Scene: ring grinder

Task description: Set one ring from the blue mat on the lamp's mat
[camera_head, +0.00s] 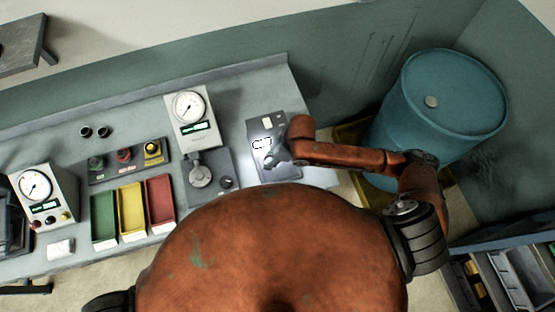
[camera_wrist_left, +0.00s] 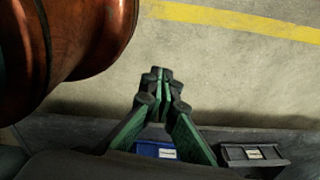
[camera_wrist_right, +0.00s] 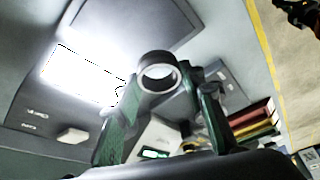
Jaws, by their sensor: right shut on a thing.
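My right gripper (camera_wrist_right: 168,88) is shut on a metal ring (camera_wrist_right: 160,70), which stands out beyond the fingertips in the right wrist view. In the head view this gripper (camera_head: 274,158) is over the dark panel (camera_head: 268,128) on the bench; the ring cannot be made out there. A bright white glare (camera_wrist_right: 80,75) lies on the panel in the right wrist view. Two small dark ring-like things (camera_head: 94,132) sit at the back left of the bench. No blue mat can be made out. My left gripper (camera_wrist_left: 160,88) is shut and empty, above the floor.
Green, yellow and red trays (camera_head: 132,210) stand on the bench. Two gauge boxes (camera_head: 190,112), a button panel (camera_head: 125,158) and a grey round device (camera_head: 200,175) are near them. A blue barrel (camera_head: 437,105) stands right of the bench. A blue bin (camera_wrist_left: 155,149) shows below my left gripper.

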